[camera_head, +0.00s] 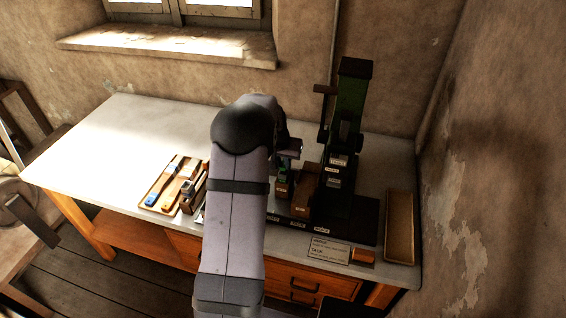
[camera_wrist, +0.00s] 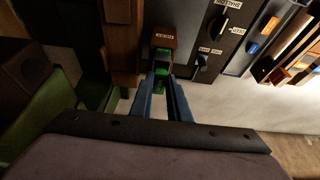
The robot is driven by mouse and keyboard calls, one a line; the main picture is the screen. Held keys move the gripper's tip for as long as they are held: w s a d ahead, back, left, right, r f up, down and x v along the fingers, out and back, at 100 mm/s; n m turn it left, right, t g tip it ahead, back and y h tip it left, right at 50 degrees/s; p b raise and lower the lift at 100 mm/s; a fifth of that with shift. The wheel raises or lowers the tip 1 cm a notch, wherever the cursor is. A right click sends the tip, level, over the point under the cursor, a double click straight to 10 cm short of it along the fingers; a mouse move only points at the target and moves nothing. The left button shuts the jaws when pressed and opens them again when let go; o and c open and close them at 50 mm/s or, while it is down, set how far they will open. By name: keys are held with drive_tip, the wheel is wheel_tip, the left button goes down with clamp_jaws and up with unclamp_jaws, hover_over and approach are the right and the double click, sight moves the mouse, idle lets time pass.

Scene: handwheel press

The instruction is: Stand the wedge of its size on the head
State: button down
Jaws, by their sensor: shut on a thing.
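My gripper (camera_wrist: 161,86) has its two blue fingers closed on a small green piece (camera_wrist: 160,74). A brown block with a pale label (camera_wrist: 164,36) sits right at the green piece; I cannot tell whether they are one thing. In the head view a small green and brown piece (camera_head: 283,181) shows just below my wrist, beside a taller brown block (camera_head: 307,190). The dark green press (camera_head: 350,95) stands to the right, with labels on its front. Which piece is the head is not clear. My arm hides part of the bench.
A long empty brown tray (camera_head: 400,225) lies at the right, near the wall. A printed card (camera_head: 328,250) and a small orange block (camera_head: 362,256) lie at the front. The bench's left part is clear.

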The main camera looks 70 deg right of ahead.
drive_tip(key=shift+f, duration=0.25)
idle(0.3)
drive_tip(key=shift+f+b, duration=0.4)
drive_tip(key=shift+b, duration=0.1)
drive_tip(key=c, duration=1.6)
unclamp_jaws()
drive_tip(key=shift+r, duration=0.15)
drive_tip(key=shift+b+v, duration=1.25)
drive_tip(key=shift+v, duration=2.35)
